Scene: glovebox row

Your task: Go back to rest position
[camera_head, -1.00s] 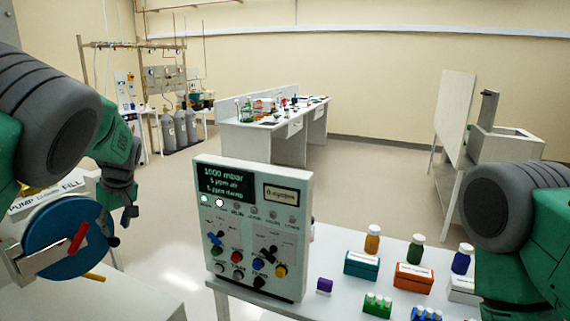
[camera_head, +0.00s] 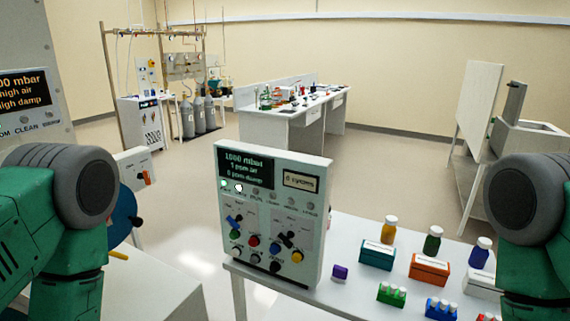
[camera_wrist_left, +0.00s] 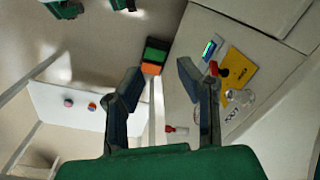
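My left arm comes in at the left of the head view, bent, with its gripper out of sight there. In the left wrist view my left gripper (camera_wrist_left: 159,67) has its two fingers apart and nothing between them. A green and orange block (camera_wrist_left: 153,57) shows beyond the fingertips, apart from them. My right arm stands at the right edge of the head view; its gripper is out of frame.
A control panel (camera_head: 268,210) stands on the white table (camera_head: 345,285) in front, with bottles and coloured boxes to its right. A blue round cover (camera_head: 124,214) is partly behind my left arm. A bench (camera_head: 285,130) stands farther back, with open floor around it.

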